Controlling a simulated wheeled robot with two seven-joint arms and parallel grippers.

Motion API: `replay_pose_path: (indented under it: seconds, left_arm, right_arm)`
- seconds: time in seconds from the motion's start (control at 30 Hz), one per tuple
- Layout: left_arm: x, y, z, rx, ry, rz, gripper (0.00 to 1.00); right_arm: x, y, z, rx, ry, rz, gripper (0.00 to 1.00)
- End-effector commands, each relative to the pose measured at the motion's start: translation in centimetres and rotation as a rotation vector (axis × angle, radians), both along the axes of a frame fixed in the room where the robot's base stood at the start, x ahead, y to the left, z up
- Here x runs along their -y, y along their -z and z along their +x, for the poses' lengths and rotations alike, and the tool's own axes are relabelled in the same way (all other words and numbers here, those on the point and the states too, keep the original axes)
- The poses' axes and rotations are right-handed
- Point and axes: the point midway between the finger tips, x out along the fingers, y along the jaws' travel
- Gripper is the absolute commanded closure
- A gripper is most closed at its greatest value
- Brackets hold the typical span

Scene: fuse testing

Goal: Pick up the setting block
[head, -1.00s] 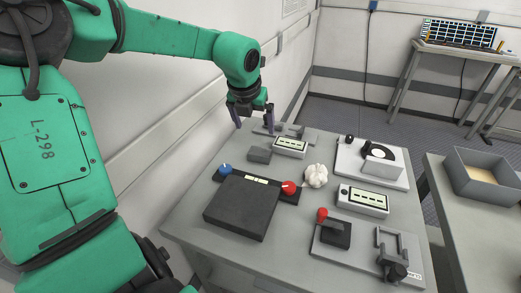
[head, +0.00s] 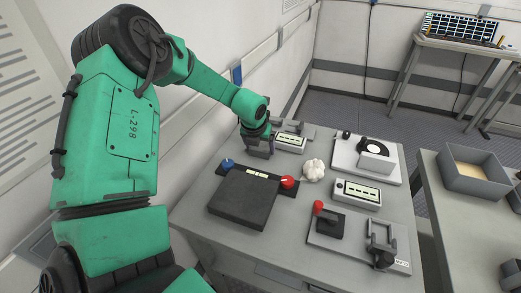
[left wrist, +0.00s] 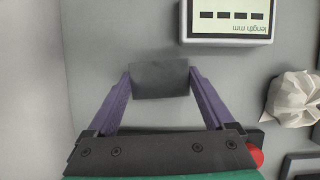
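The setting block is a small dark grey block (left wrist: 160,79) on the grey table, between the fingertips of my left gripper (left wrist: 160,76) in the left wrist view. The two purple fingers sit against its left and right sides with no visible gap, so the gripper appears shut on it. In the head view my left gripper (head: 258,148) points down at the far left of the table and largely hides the block. I cannot see the block lifted off the table. My right gripper is not in view.
A length display (head: 290,142) stands close beside the left gripper. A black box (head: 244,197) with blue and red knobs is nearer. A white crumpled object (head: 313,170), a second display (head: 357,194), a dial device (head: 368,158) and a lever fixture (head: 331,219) stand to the right.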

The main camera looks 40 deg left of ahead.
Motion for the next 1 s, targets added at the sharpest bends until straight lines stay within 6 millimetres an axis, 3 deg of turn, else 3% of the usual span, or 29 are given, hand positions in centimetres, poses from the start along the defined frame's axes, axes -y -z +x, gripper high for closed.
replay_pose_path:
  seconds: [0.03,0.2,0.5,0.67,0.77,1.0]
  left_arm:
    - [0.0,0.0,0.0,0.000,0.000,0.001,0.38]
    - [0.0,-0.1,0.0,0.000,0.000,0.000,1.00]
    - [0.0,-0.4,0.2,0.005,0.000,0.001,1.00]
    - [0.0,-1.8,0.2,0.008,0.001,0.002,1.00]
    - [0.0,-3.9,0.2,0.010,0.001,0.002,1.00]
    - [0.0,-12.5,0.2,0.013,0.000,0.002,1.00]
  right_arm:
    - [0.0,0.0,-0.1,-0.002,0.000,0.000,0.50]
    - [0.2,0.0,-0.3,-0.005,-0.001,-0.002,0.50]
    - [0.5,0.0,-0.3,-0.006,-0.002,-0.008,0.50]
    - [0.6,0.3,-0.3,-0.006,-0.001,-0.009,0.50]
    - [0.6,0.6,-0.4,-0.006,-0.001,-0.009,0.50]
    - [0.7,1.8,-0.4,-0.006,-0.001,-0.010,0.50]
